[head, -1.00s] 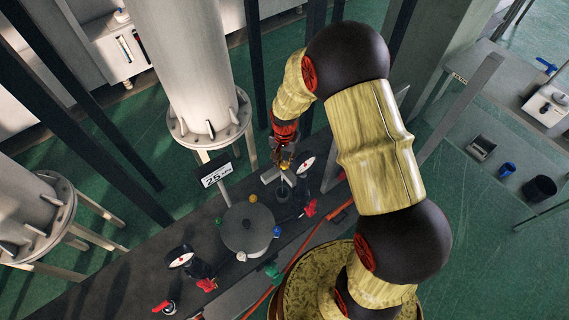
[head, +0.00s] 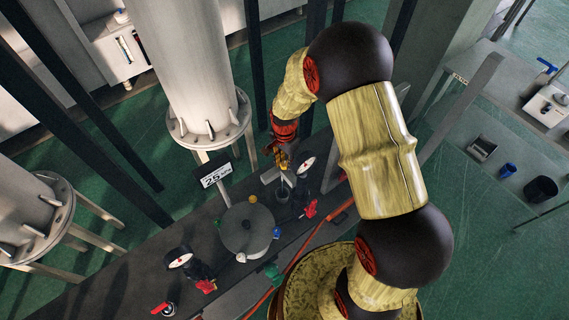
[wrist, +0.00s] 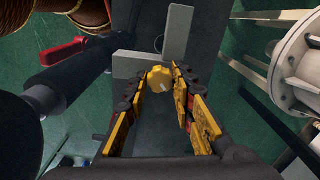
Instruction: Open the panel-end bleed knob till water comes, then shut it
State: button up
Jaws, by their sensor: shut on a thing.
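A yellow lobed knob (wrist: 160,79) with a pale mark on it shows in the wrist view, beside pale grey bars (wrist: 128,65). My gripper (wrist: 158,84) is shut on this knob, with its yellow fingers on either side. In the head view my gripper (head: 281,163) points down at the fitting by the dial gauge (head: 305,165), and the knob cannot be told apart from the fingers. A small grey cup-like vessel (head: 283,192) stands just below. I see no water in either view.
A round grey-lidded pot (head: 247,228) with small coloured knobs stands to the left on the dark bench. Red levers (head: 310,208) and a second gauge (head: 179,257) are close by. A large white column (head: 185,70) rises behind. A red lever (wrist: 64,50) also shows in the wrist view.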

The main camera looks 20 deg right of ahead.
jog(key=m, duration=0.3)
jog(key=shift+b, duration=0.3)
jog(key=shift+m, duration=0.3)
jog(key=shift+m+b, duration=0.3)
jog(key=shift+m, duration=1.3)
jog(key=o, duration=0.8)
jog(key=shift+m, duration=0.4)
